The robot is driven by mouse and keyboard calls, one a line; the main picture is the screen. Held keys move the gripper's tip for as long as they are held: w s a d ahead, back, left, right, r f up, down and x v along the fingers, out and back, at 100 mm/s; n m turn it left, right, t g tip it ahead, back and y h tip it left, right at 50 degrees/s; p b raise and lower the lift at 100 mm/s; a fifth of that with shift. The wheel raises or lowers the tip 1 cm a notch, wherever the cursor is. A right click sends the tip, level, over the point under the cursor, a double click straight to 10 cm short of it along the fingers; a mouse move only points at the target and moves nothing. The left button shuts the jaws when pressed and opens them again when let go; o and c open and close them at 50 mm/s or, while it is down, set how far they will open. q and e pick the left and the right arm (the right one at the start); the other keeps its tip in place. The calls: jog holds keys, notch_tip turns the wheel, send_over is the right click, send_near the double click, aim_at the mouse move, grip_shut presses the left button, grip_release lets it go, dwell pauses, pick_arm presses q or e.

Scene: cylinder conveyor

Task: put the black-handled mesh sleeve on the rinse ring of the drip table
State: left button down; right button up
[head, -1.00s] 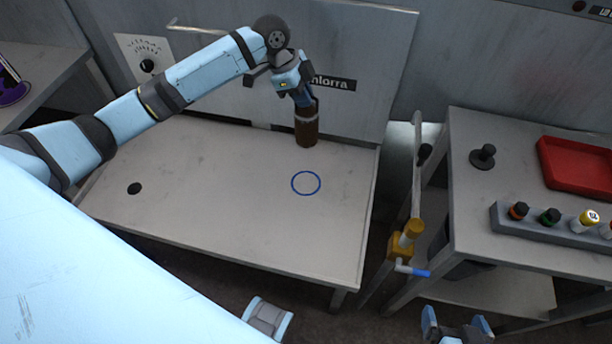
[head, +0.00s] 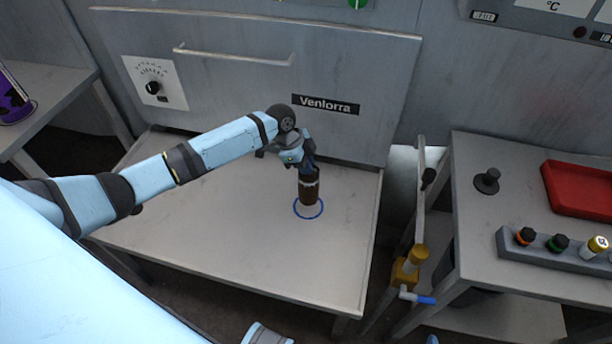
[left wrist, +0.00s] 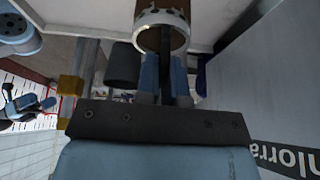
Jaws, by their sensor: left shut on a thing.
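The mesh sleeve (head: 309,188) is a brown cylinder with a pale metal band, upright at the blue rinse ring (head: 299,214) on the grey drip table (head: 230,240). Its lower end overlaps the back of the ring in the head view; I cannot tell whether it touches the table. My left gripper (head: 306,163) is above the sleeve. In the left wrist view, the blue fingers (left wrist: 165,85) are shut on the sleeve's dark handle (left wrist: 166,45), with the brown sleeve (left wrist: 160,14) beyond. Only a sliver of my right gripper (head: 432,340) shows at the bottom edge.
Behind the drip table stands a grey panel with a bar handle (head: 235,58) and a "Venlorra" label (head: 326,104). To the right are a yellow valve (head: 408,265) and a side table with a black knob (head: 487,181), red tray (head: 580,190) and capped-bottle rack (head: 550,254). The table front is clear.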

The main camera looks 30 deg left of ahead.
aim_at(306, 176)
pick_arm(q)
jog(key=shift+f+b, duration=0.35)
jog(key=shift+f, duration=1.85)
jog(key=c, duration=1.2)
grip_release()
jog(key=shift+c, duration=0.2)
